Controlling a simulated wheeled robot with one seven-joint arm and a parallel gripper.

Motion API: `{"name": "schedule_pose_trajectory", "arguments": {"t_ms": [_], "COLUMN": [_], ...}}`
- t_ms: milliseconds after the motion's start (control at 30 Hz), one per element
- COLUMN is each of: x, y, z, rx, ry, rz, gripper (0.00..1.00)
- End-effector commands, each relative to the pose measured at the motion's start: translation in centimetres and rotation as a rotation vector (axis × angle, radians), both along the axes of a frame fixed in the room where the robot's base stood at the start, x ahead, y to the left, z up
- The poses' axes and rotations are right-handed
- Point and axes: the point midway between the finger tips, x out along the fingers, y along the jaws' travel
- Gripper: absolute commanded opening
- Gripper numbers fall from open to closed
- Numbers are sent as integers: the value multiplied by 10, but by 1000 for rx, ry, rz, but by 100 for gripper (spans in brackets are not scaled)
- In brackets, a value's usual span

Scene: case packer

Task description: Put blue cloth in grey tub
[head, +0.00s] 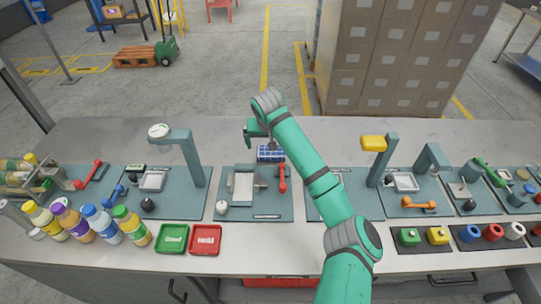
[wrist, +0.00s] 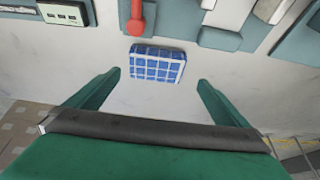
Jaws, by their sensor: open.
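The blue cloth (head: 270,153), a folded block with a white grid pattern, lies on the grey bench behind the middle station. It also shows in the wrist view (wrist: 157,64), just beyond and between my fingertips. My gripper (head: 252,136) is open and empty above the bench at the cloth's left in the head view; both fingers show apart in the wrist view (wrist: 159,80). Small grey open containers sit on the left station (head: 152,181) and the right station (head: 403,182); I cannot tell which, if either, is the grey tub.
A red-handled lever (head: 282,178) stands in front of the cloth. A post with an arm (head: 188,150) rises at left, and a yellow-topped post (head: 373,145) at right. Several bottles (head: 105,223), a green tray (head: 172,238) and a red tray (head: 206,239) line the front. The back strip is mostly clear.

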Motion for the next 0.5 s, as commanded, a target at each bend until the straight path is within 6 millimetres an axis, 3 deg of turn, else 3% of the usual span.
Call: {"name": "schedule_pose_trajectory", "arguments": {"t_ms": [233, 500], "x": [6, 21], "y": [-4, -8], "z": [-16, -48], "rx": [-2, -2], "ry": [1, 2], "rz": [-4, -4], "gripper": [100, 100]}}
